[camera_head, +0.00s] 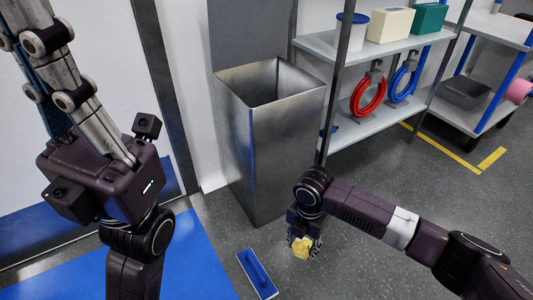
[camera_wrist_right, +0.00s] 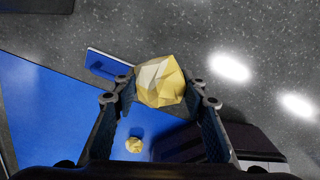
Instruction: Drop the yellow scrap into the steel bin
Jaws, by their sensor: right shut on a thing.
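The yellow scrap (camera_head: 301,247) is a crumpled, faceted lump held between the fingers of my right gripper (camera_head: 302,240). In the right wrist view the scrap (camera_wrist_right: 161,82) sits between the two fingertips of the right gripper (camera_wrist_right: 165,92). The steel bin (camera_head: 266,140) is a tall, open-topped grey box standing behind and to the left of the right gripper. The scrap is outside the bin and below the level of its rim in the picture. My left gripper (camera_head: 62,75) shows large at the upper left, its fingertips cut off by the frame.
A second small yellow lump (camera_wrist_right: 134,145) lies over blue in the right wrist view. A blue mat (camera_head: 205,262) covers the floor at left, with a blue flat tool (camera_head: 257,273) beside it. A shelf (camera_head: 375,125) with boxes and coiled hoses stands right of the bin.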

